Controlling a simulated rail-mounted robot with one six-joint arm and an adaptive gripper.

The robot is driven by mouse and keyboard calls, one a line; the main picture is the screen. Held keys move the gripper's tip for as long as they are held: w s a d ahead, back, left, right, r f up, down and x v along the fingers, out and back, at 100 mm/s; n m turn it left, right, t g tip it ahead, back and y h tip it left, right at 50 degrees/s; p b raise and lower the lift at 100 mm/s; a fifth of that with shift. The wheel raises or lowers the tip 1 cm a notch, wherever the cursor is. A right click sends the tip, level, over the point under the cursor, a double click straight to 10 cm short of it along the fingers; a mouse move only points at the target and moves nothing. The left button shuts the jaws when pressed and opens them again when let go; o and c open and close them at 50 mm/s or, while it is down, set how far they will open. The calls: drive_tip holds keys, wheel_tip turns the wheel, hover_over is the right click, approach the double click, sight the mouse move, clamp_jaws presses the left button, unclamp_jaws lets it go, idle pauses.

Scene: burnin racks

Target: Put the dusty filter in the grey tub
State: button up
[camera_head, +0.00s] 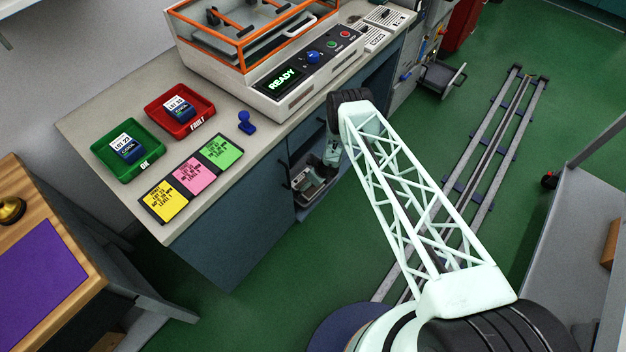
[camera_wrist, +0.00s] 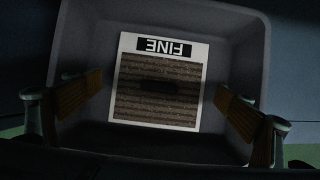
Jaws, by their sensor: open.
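The dusty filter (camera_wrist: 124,100), a white-framed panel with brown, dirty pleats and the label "FINE" upside down, lies inside the grey tub (camera_wrist: 240,42) in the wrist view. My gripper (camera_wrist: 160,94) is open above the tub, one orange-padded finger on each side of the filter, with a gap to it on both sides. In the head view the grey tub (camera_head: 317,193) shows in the opening under the bench, partly hidden by my arm. The filter cannot be made out there.
The bench (camera_head: 190,215) carries a green OK tray (camera_head: 104,150), a red FAULT tray (camera_head: 157,101), coloured note cards (camera_head: 188,177), a blue stamp (camera_head: 246,122) and an orange-framed machine reading READY (camera_head: 283,80). A wooden table (camera_head: 90,275) stands left. The green floor with rails (camera_head: 497,135) is clear.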

drive_tip(key=p+v, duration=0.5)
drive_tip(key=v, duration=0.7)
